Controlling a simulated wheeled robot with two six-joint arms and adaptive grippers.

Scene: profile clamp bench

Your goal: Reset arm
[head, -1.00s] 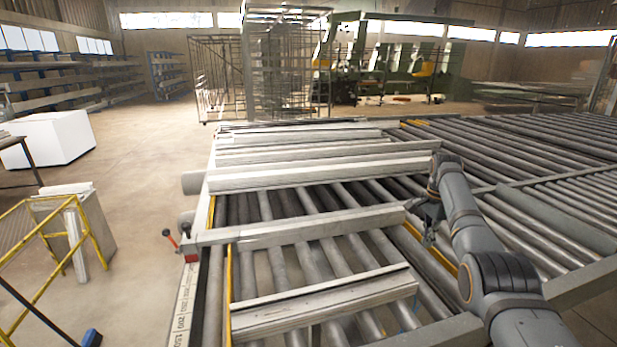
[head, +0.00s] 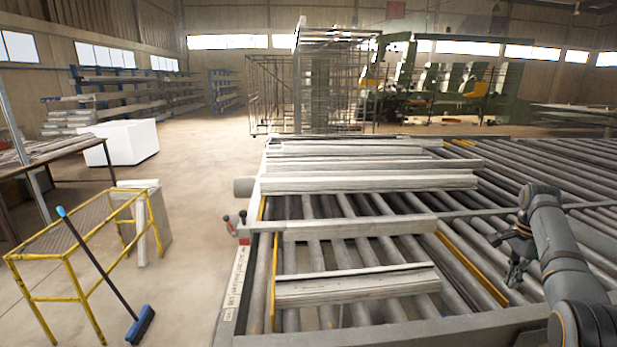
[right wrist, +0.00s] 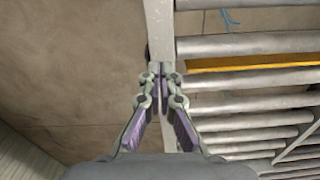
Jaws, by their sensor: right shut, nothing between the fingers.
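My right gripper (head: 513,268) hangs over the rollers at the right of the bench in the head view, its dark fingers pointing down. In the right wrist view the fingertips (right wrist: 161,72) are together with nothing between them, above a pale frame rail (right wrist: 159,30). My left gripper is not in view. A short pale profile (head: 358,287) lies across the rollers in front, apart from the gripper. A clamp beam (head: 360,228) crosses behind it.
Longer profiles (head: 370,183) lie farther back on the roller bench. A yellow rail (head: 470,268) runs between roller sections. At left stand a yellow frame (head: 62,297), a blue broom (head: 142,324) and a white box (head: 124,144). Open floor lies between them and the bench.

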